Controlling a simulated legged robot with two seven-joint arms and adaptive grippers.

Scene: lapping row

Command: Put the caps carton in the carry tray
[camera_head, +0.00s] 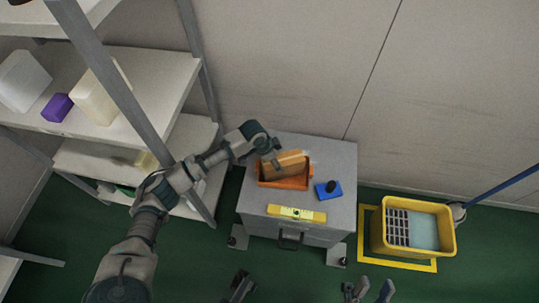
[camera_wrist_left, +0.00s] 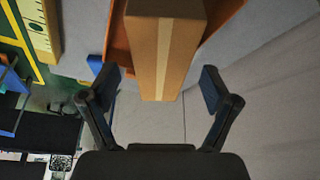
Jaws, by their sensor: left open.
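The caps carton (camera_head: 284,165), a brown box with a lighter tape strip, is in the orange carry tray (camera_head: 293,184) on the grey cabinet. I cannot tell whether it lies flat on the tray's floor. In the left wrist view the carton (camera_wrist_left: 165,50) points its near end toward the gap between my fingers, with the tray (camera_wrist_left: 118,38) around it. My left gripper (camera_head: 272,150) is open and empty, close to the carton's back end; its fingers (camera_wrist_left: 160,88) stand apart on both sides, clear of it. My right gripper (camera_head: 370,292) is partly in view at the bottom edge, fingers apart and empty.
A yellow level (camera_head: 297,214) and a blue block with a black knob (camera_head: 329,190) lie on the cabinet top (camera_head: 258,212). A yellow tub (camera_head: 416,249) stands on the floor at right. A shelf rack (camera_head: 160,78) with several containers stands at left, its post near my left arm.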

